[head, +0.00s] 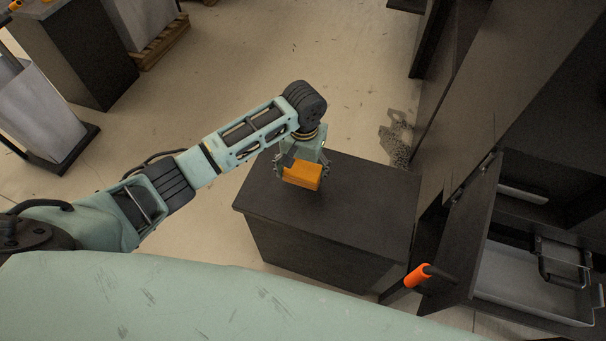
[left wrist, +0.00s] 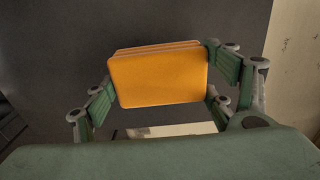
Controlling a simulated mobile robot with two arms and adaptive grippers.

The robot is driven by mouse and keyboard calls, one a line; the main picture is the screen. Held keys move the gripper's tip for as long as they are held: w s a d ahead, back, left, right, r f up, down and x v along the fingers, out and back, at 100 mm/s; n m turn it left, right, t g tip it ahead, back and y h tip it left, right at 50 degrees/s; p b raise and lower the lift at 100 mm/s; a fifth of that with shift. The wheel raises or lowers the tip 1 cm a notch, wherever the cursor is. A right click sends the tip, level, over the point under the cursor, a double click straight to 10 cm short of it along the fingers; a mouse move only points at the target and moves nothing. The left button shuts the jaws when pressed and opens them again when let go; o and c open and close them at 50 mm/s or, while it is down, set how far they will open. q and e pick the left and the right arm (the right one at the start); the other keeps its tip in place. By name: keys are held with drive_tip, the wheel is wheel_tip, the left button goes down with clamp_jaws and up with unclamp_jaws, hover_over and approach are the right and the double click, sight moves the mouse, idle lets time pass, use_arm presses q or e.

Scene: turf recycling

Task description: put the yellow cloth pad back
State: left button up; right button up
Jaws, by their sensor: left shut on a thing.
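The yellow cloth pad (head: 302,174) is a thick orange-yellow block. My left gripper (head: 297,172) is shut on it, with a finger at each side, over the black box-shaped stand (head: 370,200). In the left wrist view the pad (left wrist: 160,80) sits between the green finger pads of my left gripper (left wrist: 163,85), with the dark surface behind it. I cannot tell whether the pad touches the stand's top. My right gripper is not in view.
A dark cabinet on the right has an open door or panel with an orange handle (head: 418,275) and a grey tray (head: 530,280) inside. A grey bin (head: 38,110) and a dark block (head: 75,50) stand at the left. The floor behind the stand is clear.

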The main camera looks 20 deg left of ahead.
sight(303, 174)
use_arm(q)
wheel_tip(303, 174, down, 4)
drive_tip(key=shift+r, duration=0.25)
drive_tip(key=shift+f, duration=0.25)
drive_tip(key=o, duration=0.6)
drive_tip(key=shift+c, duration=0.2)
drive_tip(key=o, duration=0.4)
drive_tip(key=shift+o, duration=0.2)
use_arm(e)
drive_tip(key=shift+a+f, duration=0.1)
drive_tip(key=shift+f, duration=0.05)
use_arm(q)
drive_tip(key=shift+r, duration=0.45)
wheel_tip(303, 174, up, 11)
drive_tip(key=shift+r+p, duration=0.1)
drive_tip(key=shift+p, duration=0.3)
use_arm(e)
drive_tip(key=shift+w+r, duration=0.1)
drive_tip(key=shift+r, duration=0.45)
